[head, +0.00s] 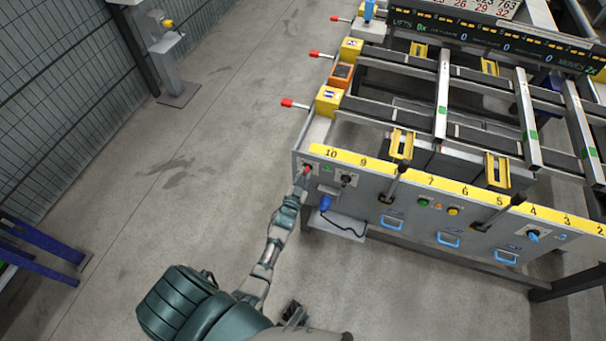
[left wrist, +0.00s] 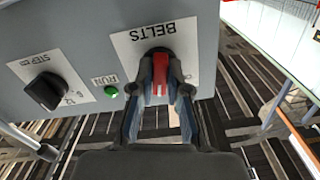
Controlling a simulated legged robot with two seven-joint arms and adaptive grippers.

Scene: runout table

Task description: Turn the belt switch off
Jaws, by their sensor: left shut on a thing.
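The belt switch is a red handle (left wrist: 160,74) on a white plate marked BELTS (left wrist: 148,38) in the left wrist view. In the head view the red switch (head: 307,169) is at the left end of the table's front panel (head: 336,176). My left gripper (head: 304,180) reaches it from below. In the left wrist view its fingers (left wrist: 160,92) are on either side of the red handle and shut on it. The fingers cover part of the dial and its right marking. A dark part at the bottom of the head view may be my right gripper (head: 293,315); its jaws are unclear.
Beside the switch are a green RUN lamp (left wrist: 111,92) and a black STEP knob (left wrist: 46,92). Black levers (head: 397,178) stick out further right.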

